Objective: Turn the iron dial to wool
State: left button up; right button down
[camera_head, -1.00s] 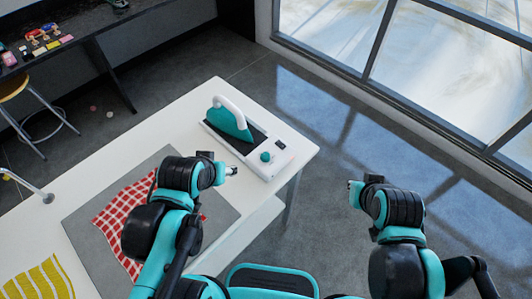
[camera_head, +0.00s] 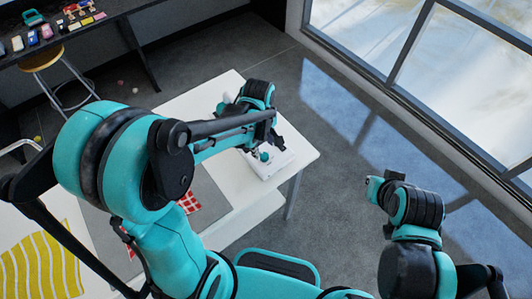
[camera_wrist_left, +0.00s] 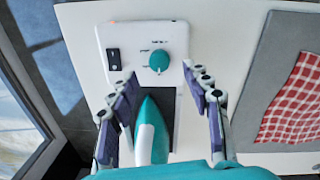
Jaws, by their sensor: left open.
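The teal iron dial (camera_wrist_left: 159,61) sits on the white iron station (camera_wrist_left: 178,36), with small labels around it that I cannot read. In the head view the dial (camera_head: 263,155) shows just below my left gripper, near the table's right end. My left gripper (camera_wrist_left: 160,88) is open, its fingers on either side of the dial's line but short of it, apart from it. The teal and white iron (camera_wrist_left: 151,132) rests on the station between the fingers; in the head view my arm mostly hides it. My right gripper (camera_head: 376,187) is over the floor; its fingers are too unclear to judge.
A black rocker switch (camera_wrist_left: 114,60) is beside the dial. A red checked cloth (camera_wrist_left: 294,100) lies on a grey mat (camera_wrist_left: 247,98). A yellow striped cloth (camera_head: 42,265) lies at the left of the white table (camera_head: 180,100). A stool (camera_head: 42,58) stands by the dark bench.

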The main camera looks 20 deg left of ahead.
aim_at(265, 156)
pick_arm(q)
jog(key=f, duration=0.2)
jog(key=f+b, duration=0.1)
jog(key=f, duration=0.2)
jog(key=shift+w+d+f, duration=0.1)
jog(key=shift+w+f, duration=0.1)
jog(key=shift+f, duration=0.1)
grip_shut()
